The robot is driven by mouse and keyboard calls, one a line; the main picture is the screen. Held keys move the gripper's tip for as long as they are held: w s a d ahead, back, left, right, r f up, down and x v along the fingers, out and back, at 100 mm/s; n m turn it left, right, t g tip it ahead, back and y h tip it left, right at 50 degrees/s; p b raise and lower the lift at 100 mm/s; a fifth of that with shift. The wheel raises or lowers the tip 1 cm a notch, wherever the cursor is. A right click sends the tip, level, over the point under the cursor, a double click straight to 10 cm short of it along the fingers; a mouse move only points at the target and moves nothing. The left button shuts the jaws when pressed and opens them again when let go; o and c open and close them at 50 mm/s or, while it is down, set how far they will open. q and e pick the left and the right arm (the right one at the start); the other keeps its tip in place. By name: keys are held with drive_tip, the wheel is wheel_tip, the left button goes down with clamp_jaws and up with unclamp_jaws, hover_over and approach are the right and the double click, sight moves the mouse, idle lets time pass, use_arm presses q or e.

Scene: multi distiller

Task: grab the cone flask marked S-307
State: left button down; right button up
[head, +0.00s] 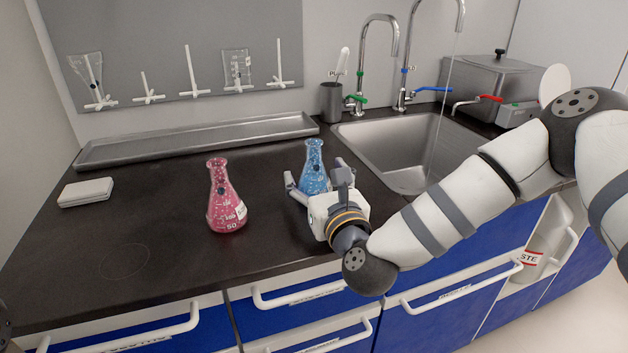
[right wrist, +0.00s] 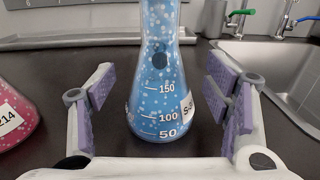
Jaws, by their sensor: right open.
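A blue cone flask (head: 314,165) with white specks stands upright on the dark counter, left of the sink. In the right wrist view the blue flask (right wrist: 160,95) fills the middle, with volume marks and a label at its right side that starts with "S-"; the rest of the label is turned out of sight. My right gripper (head: 315,180) is open, with one finger on each side of the blue flask and visible gaps to it. A pink cone flask (head: 224,200) stands to the left; its label ends in "14" in the right wrist view (right wrist: 12,120). My left gripper is not in view.
The sink (head: 384,130) with running water lies to the right. A long metal tray (head: 195,143) lies along the back wall, below a rack of pegs. A white box (head: 86,192) lies at the far left. The counter's front left is clear.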

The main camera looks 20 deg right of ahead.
clamp_jaws()
drive_tip(key=shift+r, duration=0.1)
idle(0.3)
